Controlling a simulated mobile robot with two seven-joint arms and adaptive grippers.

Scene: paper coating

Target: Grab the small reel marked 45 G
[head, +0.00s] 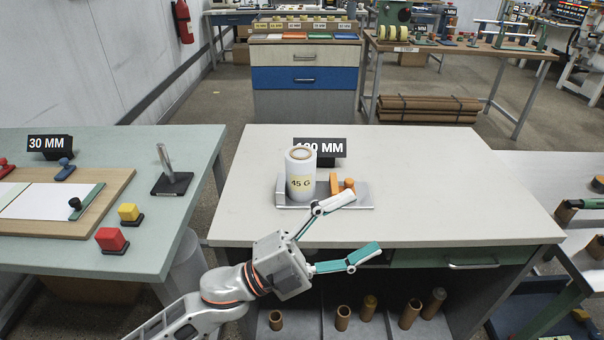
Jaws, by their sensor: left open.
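The small reel (300,174) is a white upright cylinder with a yellow label reading 45 G. It stands on a flat grey metal plate (352,205) on the white table. My left gripper (368,224) is open and empty, in front of the reel and to its right in the picture. One finger reaches over the plate's front part, and the other is lower, near the table's front edge. No contact with the reel can be made out.
An orange block (344,186) sits on the plate right of the reel. A black sign (330,147), partly hidden by the reel, stands behind. The white table (450,190) is clear to the right. Brown tubes (410,314) stand below. A green table (190,215) is left.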

